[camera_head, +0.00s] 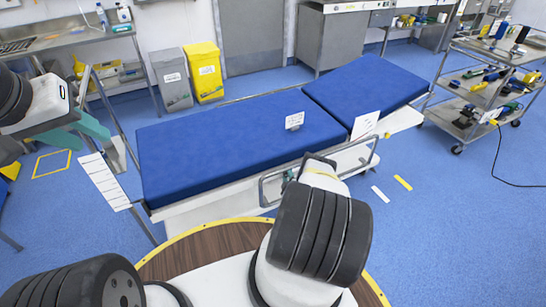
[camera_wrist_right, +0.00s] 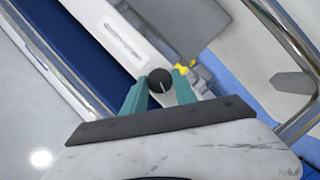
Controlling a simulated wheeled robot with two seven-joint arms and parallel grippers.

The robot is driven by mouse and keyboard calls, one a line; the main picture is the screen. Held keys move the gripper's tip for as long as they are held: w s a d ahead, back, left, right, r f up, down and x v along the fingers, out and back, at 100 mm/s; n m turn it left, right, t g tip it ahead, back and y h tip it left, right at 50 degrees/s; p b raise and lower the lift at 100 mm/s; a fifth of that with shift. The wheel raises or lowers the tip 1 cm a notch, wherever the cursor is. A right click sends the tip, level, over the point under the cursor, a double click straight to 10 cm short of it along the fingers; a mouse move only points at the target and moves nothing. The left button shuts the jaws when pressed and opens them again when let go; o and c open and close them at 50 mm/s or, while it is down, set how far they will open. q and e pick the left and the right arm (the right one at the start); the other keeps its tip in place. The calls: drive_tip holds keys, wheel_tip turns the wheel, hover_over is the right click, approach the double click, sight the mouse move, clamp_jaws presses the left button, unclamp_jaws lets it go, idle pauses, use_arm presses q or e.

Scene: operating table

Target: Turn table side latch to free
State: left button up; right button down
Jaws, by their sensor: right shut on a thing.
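The operating table (camera_head: 230,140) has a blue padded top and a metal side rail (camera_head: 350,160) on its near side. In the right wrist view, the side latch shows as a round black knob (camera_wrist_right: 159,78) beside the table's white side panel. My right gripper (camera_wrist_right: 161,92) has its teal fingers on either side of the knob and is shut on it. In the head view my right arm mostly hides this spot, with a bit of teal (camera_head: 289,176) showing at the rail. My left gripper (camera_head: 95,128) is at the far left, away from the latch; its finger gap is unclear.
A yellow bin (camera_head: 206,72) and a grey bin (camera_head: 173,80) stand behind the table. A tool cart (camera_head: 480,90) stands at the right. A small yellow part (camera_wrist_right: 184,67) is close to the knob. The blue floor right of the table is mostly clear.

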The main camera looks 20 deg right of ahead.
drive_tip(key=shift+n+t+h, duration=0.3)
drive_tip(key=shift+n+h, duration=0.1)
drive_tip(key=shift+n, duration=0.6)
drive_tip(key=c, duration=1)
unclamp_jaws()
drive_tip(key=shift+f, duration=0.1)
drive_tip(key=v, duration=0.7)
drive_tip(key=shift+s, duration=0.35)
drive_tip(key=shift+a, duration=0.15)
